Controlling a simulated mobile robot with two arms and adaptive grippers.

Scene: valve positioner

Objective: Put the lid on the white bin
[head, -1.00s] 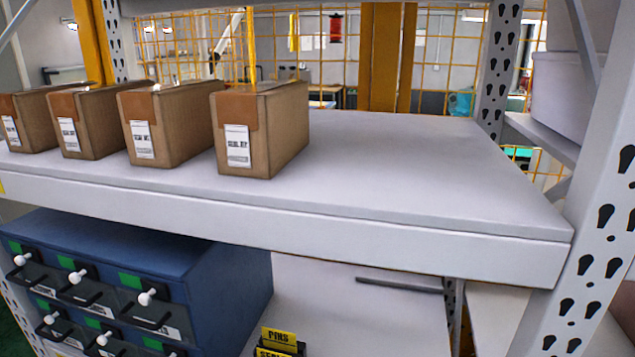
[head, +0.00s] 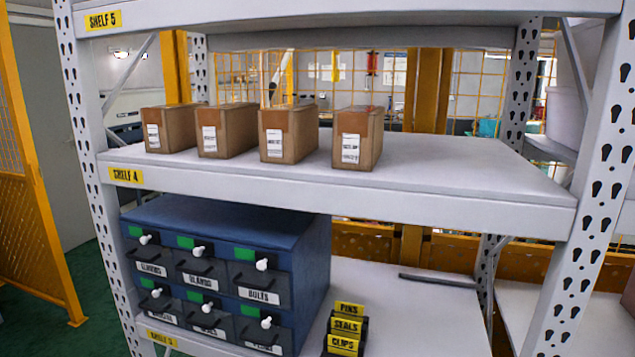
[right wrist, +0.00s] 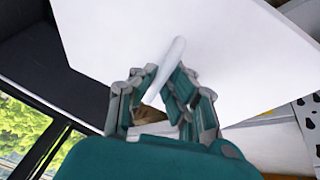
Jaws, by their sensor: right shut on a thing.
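My right gripper (right wrist: 163,92) shows in the right wrist view, with its teal and grey fingers closed around a thin white raised strip. This strip looks like the handle of a large flat white panel, which I take to be the lid (right wrist: 215,45). The lid fills the upper middle of that view, and its far edges run out of the picture. In the head view neither gripper nor the lid shows. A pale bin-like container (head: 565,118) stands on the shelf behind the right upright, partly hidden; I cannot tell whether it is the white bin.
A grey rack shelf (head: 470,178) holds several brown cartons (head: 357,140), with free room to their right. Below stand a blue drawer cabinet (head: 232,215) and yellow-labelled holders (head: 346,328). A perforated upright (head: 590,190) stands at the right. A yellow mesh gate (head: 28,215) is at the left.

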